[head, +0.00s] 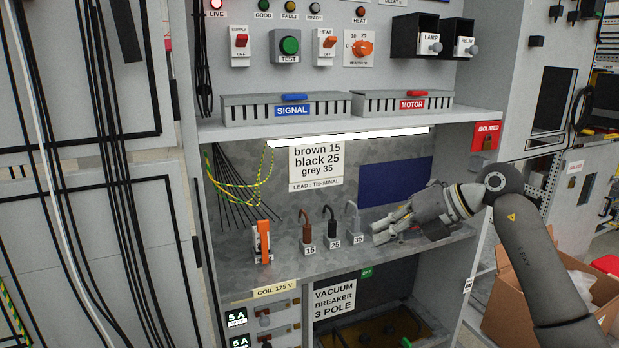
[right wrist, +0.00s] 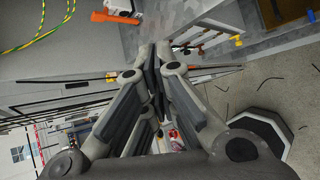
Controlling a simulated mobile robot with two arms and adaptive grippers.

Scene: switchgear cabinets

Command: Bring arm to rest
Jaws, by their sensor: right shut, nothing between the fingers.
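My right gripper (head: 388,229) is in the cabinet's middle bay, just above the grey shelf and to the right of the grey lead marked 35 (head: 357,222). Its arm comes in from the right. In the right wrist view its fingers (right wrist: 157,65) are together with nothing between them. My left gripper is in neither view. A brown lead marked 15 (head: 307,230) and a black lead marked 25 (head: 332,227) stand on the shelf. An orange-handled clamp-like tool (head: 263,242) stands further left.
The shelf (head: 285,262) has bare room in front of the leads. Above are the SIGNAL bin (head: 287,107) and MOTOR bin (head: 403,103). A cardboard box (head: 507,295) stands at lower right, behind my right arm.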

